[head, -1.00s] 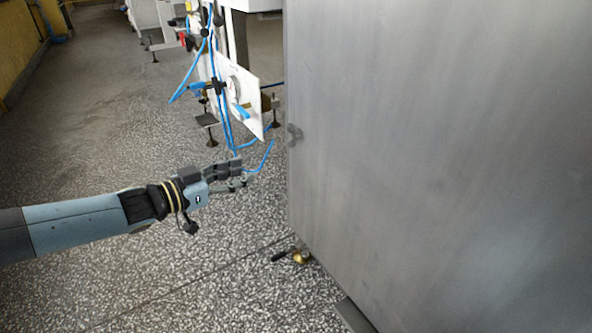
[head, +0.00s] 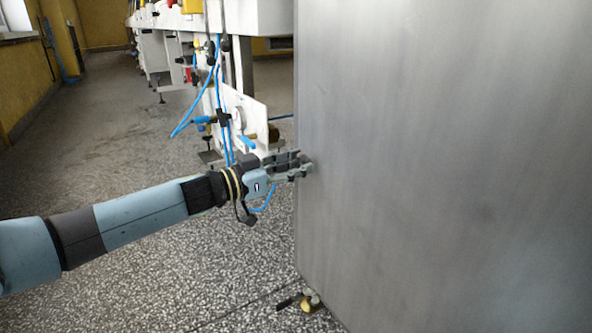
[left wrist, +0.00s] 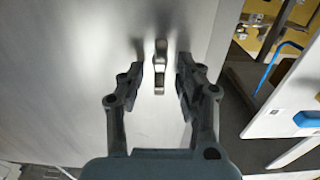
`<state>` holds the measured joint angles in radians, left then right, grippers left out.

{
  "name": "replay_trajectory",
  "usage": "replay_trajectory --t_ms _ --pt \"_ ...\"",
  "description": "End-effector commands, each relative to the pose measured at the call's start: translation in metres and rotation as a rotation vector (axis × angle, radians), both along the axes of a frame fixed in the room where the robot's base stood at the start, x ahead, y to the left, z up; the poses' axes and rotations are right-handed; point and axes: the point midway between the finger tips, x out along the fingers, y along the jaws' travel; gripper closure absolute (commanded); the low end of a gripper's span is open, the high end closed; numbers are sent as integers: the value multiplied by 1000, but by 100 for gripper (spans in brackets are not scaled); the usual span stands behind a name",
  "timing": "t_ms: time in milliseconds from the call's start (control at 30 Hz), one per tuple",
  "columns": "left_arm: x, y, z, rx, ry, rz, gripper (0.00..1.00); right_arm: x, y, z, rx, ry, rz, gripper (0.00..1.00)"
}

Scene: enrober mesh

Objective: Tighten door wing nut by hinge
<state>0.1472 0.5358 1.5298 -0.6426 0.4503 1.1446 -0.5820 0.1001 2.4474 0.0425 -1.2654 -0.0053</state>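The door wing nut (left wrist: 160,66) sticks out from the grey metal door near its edge. In the left wrist view it lies between the two fingers of my left gripper (left wrist: 160,80), with a gap on each side, so the gripper is open around it. In the head view my left gripper (head: 305,164) reaches the left edge of the door (head: 440,160), and its fingers hide most of the wing nut. The hinge cannot be made out. My right gripper is not in view.
Left of the door stands a white machine panel (head: 247,118) with blue hoses (head: 219,95). A brass valve with a black handle (head: 310,301) sits low by the door's bottom corner. The speckled floor (head: 150,270) is open on the left.

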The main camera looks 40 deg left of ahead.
Motion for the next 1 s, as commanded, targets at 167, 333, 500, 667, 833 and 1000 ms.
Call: replay_trajectory --t_ms 167,333,500,667,833,1000 --pt "1 0 0 1 0 1 65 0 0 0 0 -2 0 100" --pt "1 0 0 1 0 1 80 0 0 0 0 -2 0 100" --pt "0 0 0 1 0 0 100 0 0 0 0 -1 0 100" --pt "0 0 0 1 0 0 100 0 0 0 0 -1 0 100" --pt "0 0 0 16 -7 0 100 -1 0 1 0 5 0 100" --pt "0 -1 1 71 -29 1 100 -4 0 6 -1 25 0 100"
